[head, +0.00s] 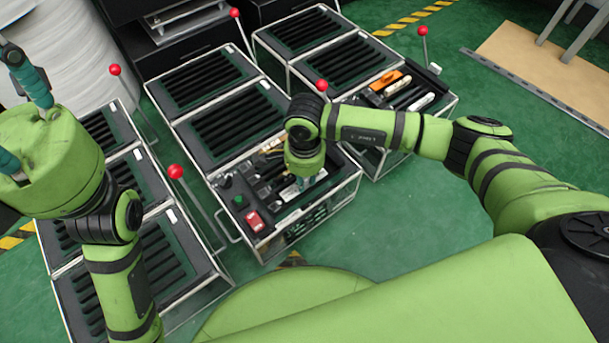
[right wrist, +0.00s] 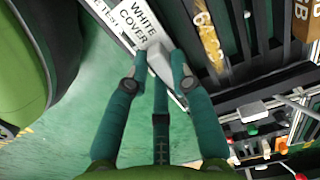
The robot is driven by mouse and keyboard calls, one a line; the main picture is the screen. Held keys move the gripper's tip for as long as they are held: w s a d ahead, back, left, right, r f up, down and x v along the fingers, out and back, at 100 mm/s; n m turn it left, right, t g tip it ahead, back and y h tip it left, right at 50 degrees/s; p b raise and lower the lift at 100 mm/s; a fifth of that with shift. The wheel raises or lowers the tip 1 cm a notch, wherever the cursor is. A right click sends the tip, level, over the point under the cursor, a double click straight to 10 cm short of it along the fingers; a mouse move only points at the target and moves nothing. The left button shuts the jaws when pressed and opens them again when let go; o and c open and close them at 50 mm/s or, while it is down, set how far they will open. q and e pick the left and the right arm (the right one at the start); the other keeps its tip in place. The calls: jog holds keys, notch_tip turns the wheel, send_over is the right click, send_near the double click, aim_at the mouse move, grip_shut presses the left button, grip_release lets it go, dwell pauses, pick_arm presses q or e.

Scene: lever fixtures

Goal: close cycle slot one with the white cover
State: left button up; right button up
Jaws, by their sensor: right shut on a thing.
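My right gripper (head: 310,183) reaches down over the front end of the middle rack. In the right wrist view its teal fingers (right wrist: 158,78) are shut on a white block (right wrist: 160,62), which lies by a label reading "WHITE COVER" (right wrist: 140,22). I take the block to be the white cover; its lower part is hidden by the fingers. My left gripper (head: 22,115) is raised at the left edge, away from the racks, and partly cut off. I cannot tell which opening is cycle slot one.
The middle rack's front panel (head: 262,247) carries a red switch (head: 255,222) and a green button (head: 239,201). Red-knobbed levers (head: 176,171) stand beside the racks. A right rack holds an orange piece (head: 386,82). Green floor (head: 400,215) is clear at the right front.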

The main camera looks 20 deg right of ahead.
jog(key=shift+f+b, duration=0.55)
jog(key=shift+f, duration=0.15)
jog(key=o, duration=0.9)
notch_tip(320, 180, up, 12)
jog(key=shift+r, duration=0.1)
